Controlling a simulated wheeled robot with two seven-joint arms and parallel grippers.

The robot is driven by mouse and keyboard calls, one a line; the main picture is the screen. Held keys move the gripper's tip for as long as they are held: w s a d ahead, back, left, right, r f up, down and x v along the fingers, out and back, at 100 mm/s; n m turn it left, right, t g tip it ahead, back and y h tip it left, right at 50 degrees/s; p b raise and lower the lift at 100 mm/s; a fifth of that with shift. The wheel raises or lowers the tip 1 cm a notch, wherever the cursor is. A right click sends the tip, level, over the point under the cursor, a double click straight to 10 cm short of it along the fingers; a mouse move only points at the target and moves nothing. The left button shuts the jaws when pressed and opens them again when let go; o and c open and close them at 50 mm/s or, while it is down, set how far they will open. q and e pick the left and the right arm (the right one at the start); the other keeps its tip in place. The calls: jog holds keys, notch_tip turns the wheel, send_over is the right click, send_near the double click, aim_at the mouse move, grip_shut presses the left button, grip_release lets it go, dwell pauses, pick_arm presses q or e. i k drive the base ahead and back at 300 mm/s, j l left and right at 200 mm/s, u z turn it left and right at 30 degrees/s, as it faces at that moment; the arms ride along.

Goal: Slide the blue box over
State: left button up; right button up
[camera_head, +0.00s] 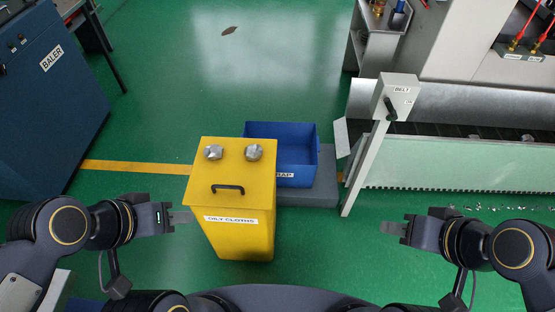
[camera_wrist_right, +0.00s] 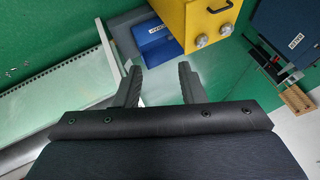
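The blue box (camera_head: 262,131) is an open-topped bin with a partly covered label ending in "RAP". It sits on a low grey platform (camera_head: 326,190) behind the yellow bin, which hides its front left part. The visible inside looks empty. It also shows in the right wrist view (camera_wrist_right: 160,50), beyond my fingers. My right gripper (camera_wrist_right: 160,78) is open and empty; in the head view it is in front and to the right of the box, apart from it. My left gripper (camera_head: 182,217) is beside the yellow bin's left side, away from the box; its finger gap is unclear.
The yellow "OILY CLOTHS" bin (camera_head: 232,173), with a black handle and two silvery crumpled lumps (camera_head: 254,152) on top, stands before the box. A post with a "BELT" switch box (camera_head: 397,95) and a conveyor (camera_head: 455,165) stand right. A blue baler (camera_head: 50,100) is left.

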aim_at(298, 147)
jog(key=i+l+u, duration=0.1)
jog(key=i+l, duration=0.4)
jog(key=i+l+u, duration=0.1)
jog(key=i+l, duration=0.4)
jog(key=l, duration=0.2)
jog(key=u, duration=1.9)
jog(key=l, duration=0.1)
